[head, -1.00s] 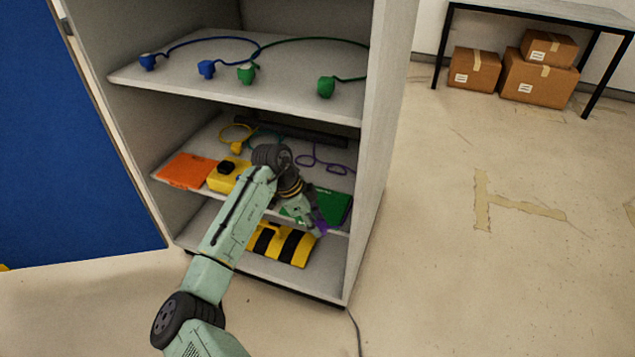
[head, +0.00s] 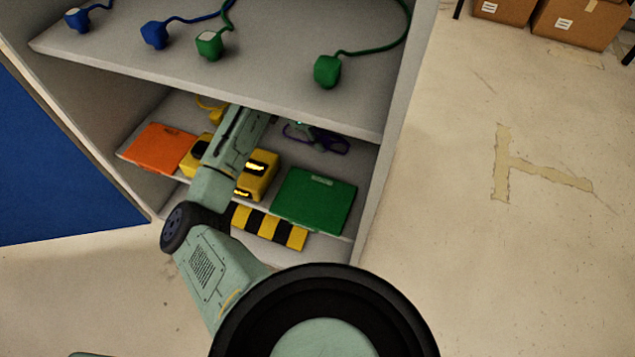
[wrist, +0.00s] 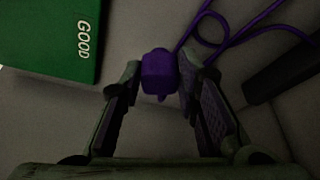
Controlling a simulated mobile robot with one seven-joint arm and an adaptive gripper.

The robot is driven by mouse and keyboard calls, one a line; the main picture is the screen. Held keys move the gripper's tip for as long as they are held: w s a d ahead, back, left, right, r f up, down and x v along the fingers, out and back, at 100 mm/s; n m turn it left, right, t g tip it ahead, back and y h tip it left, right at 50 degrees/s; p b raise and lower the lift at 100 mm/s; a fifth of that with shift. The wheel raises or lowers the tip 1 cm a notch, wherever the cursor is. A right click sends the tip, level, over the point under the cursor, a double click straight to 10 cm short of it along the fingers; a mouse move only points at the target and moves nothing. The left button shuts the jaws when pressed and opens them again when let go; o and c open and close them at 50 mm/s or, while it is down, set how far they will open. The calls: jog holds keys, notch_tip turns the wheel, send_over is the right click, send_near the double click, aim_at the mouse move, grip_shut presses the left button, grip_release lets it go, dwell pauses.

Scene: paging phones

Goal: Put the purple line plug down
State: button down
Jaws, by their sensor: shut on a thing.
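The purple line plug (wrist: 158,74) is between the fingertips of my gripper (wrist: 161,88) in the wrist view. My gripper is shut on it. Its purple cord (wrist: 206,38) loops away behind and to the right. In the head view my arm reaches into the middle shelf (head: 265,203), and the upper shelf hides most of the gripper. Purple cord (head: 328,145) shows at the back right of that shelf, behind the green case. I cannot tell whether the plug touches the shelf surface.
A green case (head: 315,200), marked GOOD in the wrist view (wrist: 50,38), lies near the plug. Left are an orange case (head: 158,148) and yellow boxes (head: 258,175). A dark bar (wrist: 285,68) lies right in the wrist view. Blue (head: 155,34) and green (head: 327,70) plugs are above.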

jog(key=s+p, duration=0.1)
jog(key=s, duration=0.3)
jog(key=s+d+p, duration=0.1)
jog(key=s, duration=0.4)
jog(key=s+d+p, duration=0.1)
jog(key=s, duration=0.4)
jog(key=shift+s+d+r, duration=0.1)
jog(key=shift+s+d, duration=0.05)
jog(key=shift+s, duration=0.05)
jog(key=s, duration=0.2)
jog(key=s+f+p, duration=0.1)
jog(key=shift+s+d, duration=0.15)
jog(key=shift+d, duration=0.15)
jog(key=shift+f, duration=0.25)
jog(key=shift+f, duration=0.1)
jog(key=shift+f, duration=0.15)
jog(key=c, duration=1.2)
grip_release()
